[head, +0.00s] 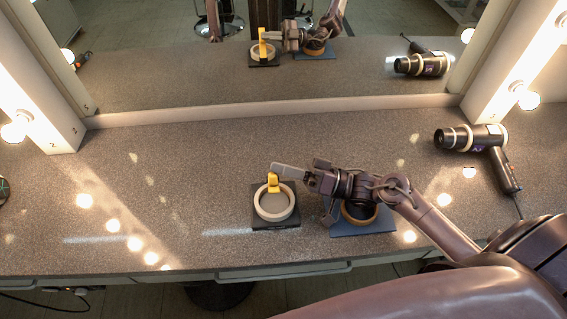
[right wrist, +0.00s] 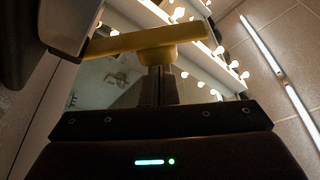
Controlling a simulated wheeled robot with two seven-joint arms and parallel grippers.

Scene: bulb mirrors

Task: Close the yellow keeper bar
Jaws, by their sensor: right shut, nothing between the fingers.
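The yellow keeper bar (head: 273,183) stands up at the back edge of a cream ring (head: 274,216) on a dark square base (head: 261,224). The big mirror repeats it as an upright yellow piece. My right gripper (head: 277,170) is shut and empty, its grey fingertips at the top of the bar; I cannot tell whether they touch. In the right wrist view the yellow bar (right wrist: 130,42) crosses the upper part, with a grey part of my gripper at the upper left. My left gripper is not in view.
A blue base (head: 362,229) with a wooden ring lies to the right, partly under my right arm. A hair dryer (head: 470,138) lies at the back right. The large mirror (head: 180,80) rises along the back.

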